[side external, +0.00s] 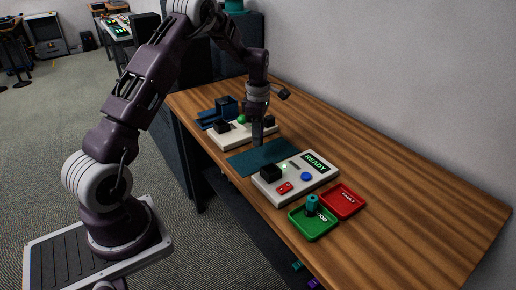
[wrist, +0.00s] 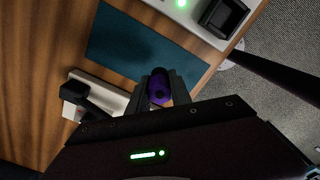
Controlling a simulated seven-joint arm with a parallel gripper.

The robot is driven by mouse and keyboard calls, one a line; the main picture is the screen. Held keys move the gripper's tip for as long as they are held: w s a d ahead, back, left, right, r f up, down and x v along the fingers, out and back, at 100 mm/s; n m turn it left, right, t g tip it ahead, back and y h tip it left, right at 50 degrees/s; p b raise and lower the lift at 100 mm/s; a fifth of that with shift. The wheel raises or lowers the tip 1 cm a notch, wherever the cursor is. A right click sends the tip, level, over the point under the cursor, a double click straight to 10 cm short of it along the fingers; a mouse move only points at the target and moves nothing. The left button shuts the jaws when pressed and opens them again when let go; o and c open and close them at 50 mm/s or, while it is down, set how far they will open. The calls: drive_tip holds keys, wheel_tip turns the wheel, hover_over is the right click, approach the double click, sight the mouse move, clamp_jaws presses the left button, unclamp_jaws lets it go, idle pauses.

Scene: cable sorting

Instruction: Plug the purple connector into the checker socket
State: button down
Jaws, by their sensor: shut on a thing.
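The purple connector (wrist: 158,88) is between the fingers of my gripper (wrist: 160,98) in the wrist view, its round end facing the camera. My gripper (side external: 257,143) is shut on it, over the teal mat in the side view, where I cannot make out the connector. The pale checker box (side external: 268,187) stands just right of the gripper. Its black socket block (side external: 270,172) is on top; a black open-topped block (wrist: 225,16) shows at the wrist view's top right. The display reads READY and a green light is lit.
The teal mat (side external: 247,161) is bare. A pale holder (side external: 216,136) with black blocks stands behind my gripper, near a blue bin (side external: 226,106). A green tray (side external: 326,233) holds a teal connector (side external: 312,205); the red tray (side external: 343,200) looks empty. The right of the table is clear.

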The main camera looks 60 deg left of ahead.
wheel_tip(320, 180, up, 9)
drive_tip(key=shift+r, duration=0.1)
idle(0.5)
drive_tip(key=shift+s+d+f, duration=0.6)
drive_tip(key=shift+d+f, duration=0.5)
drive_tip(key=shift+d, duration=0.85)
drive_tip(key=shift+s+d+f, duration=0.65)
drive_tip(key=shift+d+f, duration=0.45)
drive_tip(key=shift+d, duration=0.9)
drive_tip(key=shift+s+d+f, duration=0.6)
drive_tip(key=shift+d+f, duration=0.5)
drive_tip(key=shift+d, duration=0.85)
drive_tip(key=shift+f, duration=0.75)
drive_tip(key=shift+f, duration=0.9)
